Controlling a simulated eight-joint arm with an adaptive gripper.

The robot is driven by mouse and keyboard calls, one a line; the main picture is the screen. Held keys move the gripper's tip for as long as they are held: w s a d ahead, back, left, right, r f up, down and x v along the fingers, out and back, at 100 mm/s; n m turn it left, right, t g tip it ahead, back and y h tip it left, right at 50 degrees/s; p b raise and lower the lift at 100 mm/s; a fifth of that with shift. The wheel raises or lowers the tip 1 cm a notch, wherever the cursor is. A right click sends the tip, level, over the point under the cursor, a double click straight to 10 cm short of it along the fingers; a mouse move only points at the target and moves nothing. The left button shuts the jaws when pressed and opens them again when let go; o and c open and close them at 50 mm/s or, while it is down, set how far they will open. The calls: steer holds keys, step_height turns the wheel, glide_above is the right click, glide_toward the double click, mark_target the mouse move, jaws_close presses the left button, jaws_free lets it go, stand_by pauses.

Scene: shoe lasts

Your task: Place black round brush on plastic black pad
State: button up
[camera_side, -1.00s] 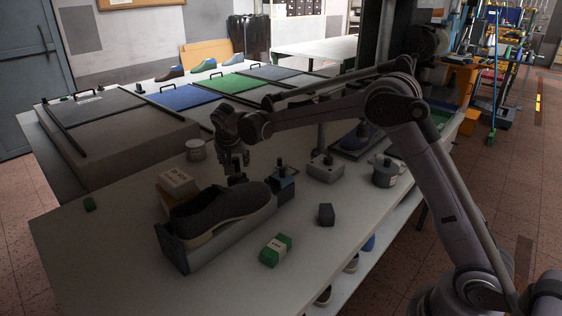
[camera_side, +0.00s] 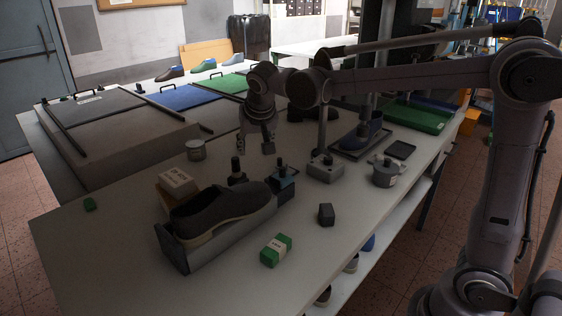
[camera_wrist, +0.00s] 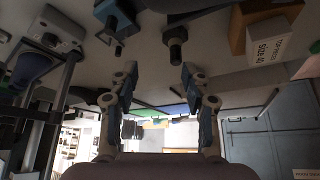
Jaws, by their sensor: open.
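The black round brush (camera_side: 236,171) stands upright on the white table, handle up, just behind the grey shoe. The shoe partly hides its base. It also shows at the top of the wrist view (camera_wrist: 176,46), beyond my fingertips. A small flat black square, which looks like the plastic black pad (camera_side: 401,150), lies bare near the table's right edge. My gripper (camera_side: 255,147) is open and empty. It hangs above and behind the brush, apart from it. In the wrist view its two fingers (camera_wrist: 160,72) are spread with nothing between them.
The grey shoe (camera_side: 222,205) rests in a holder beside a cardboard box (camera_side: 178,183). A blue-black block (camera_side: 281,184) stands right of the brush. A metal device (camera_side: 325,168), a grey pot (camera_side: 386,173) and a blue shoe on a tray (camera_side: 362,135) lie toward the pad.

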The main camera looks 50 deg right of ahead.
steer(key=s+f+n+t+y, duration=0.1)
steer(key=s+f+n, duration=0.2)
steer(key=s, duration=0.8)
steer(key=s+a+f+n+t+y, duration=0.1)
steer(key=s+f+n+y, duration=0.1)
steer(key=s, duration=0.9)
steer(key=shift+s+f+n, duration=0.4)
steer(key=shift+f+n, duration=0.2)
steer(key=shift+f, duration=0.25)
